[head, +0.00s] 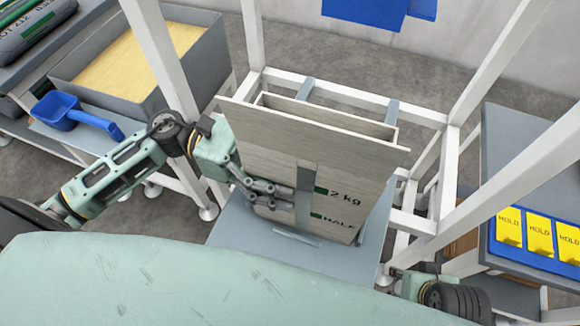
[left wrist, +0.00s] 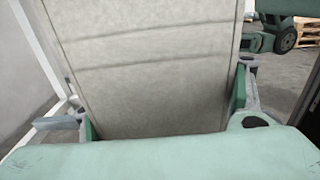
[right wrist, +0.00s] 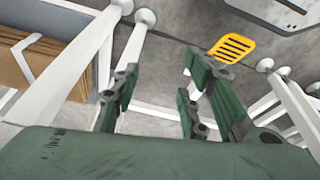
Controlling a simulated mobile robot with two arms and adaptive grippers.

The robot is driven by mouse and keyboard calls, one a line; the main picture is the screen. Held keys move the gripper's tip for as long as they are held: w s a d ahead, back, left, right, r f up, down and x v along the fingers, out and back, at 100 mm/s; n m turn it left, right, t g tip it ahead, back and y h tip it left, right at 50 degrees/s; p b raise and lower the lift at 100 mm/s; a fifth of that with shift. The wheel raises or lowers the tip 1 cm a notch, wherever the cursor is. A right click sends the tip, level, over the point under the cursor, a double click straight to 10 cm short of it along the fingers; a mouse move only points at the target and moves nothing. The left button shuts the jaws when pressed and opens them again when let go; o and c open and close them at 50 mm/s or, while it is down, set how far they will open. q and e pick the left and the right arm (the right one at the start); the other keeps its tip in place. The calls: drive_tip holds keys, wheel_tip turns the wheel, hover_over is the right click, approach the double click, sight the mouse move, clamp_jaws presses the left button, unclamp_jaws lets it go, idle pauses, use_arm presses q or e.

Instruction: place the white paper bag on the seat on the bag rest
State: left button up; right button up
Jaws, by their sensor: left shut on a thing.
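The white paper bag (head: 270,150), pale and wide with an open top, stands roughly upright over a grey seat plate (head: 240,240) inside a white frame. My left gripper (head: 275,200) is shut on the bag, reaching in from its left side. In the left wrist view the bag (left wrist: 145,60) fills the space between the fingers (left wrist: 165,115). A grey upright strip (head: 303,190) stands before the bag's front, beside "2 kg" and "HALF" marks. Whether the bag's bottom touches the plate is unclear. I cannot single out the bag rest. My right gripper (right wrist: 160,95) is open and empty, low down.
White posts (head: 490,90) and rails surround the bag. At left are a grey bin (head: 205,50) of yellow grain and a blue scoop (head: 75,112). At right a blue tray (head: 540,262) holds yellow HOLD cards. A yellow slotted piece (right wrist: 232,47) shows in the right wrist view.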

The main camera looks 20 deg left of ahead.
use_arm(q)
drive_tip(key=shift+f, duration=0.1)
use_arm(e)
drive_tip(key=shift+r, duration=0.15)
use_arm(q)
drive_tip(key=o, duration=1.2)
use_arm(e)
drive_tip(key=shift+r, duration=0.2)
use_arm(q)
drive_tip(key=a, duration=1.2)
drive_tip(key=shift+b, duration=0.3)
use_arm(e)
drive_tip(key=shift+v, duration=0.85)
use_arm(q)
drive_tip(key=shift+w, duration=0.15)
use_arm(e)
drive_tip(key=shift+s+d+f, duration=0.1)
drive_tip(key=shift+s, duration=0.05)
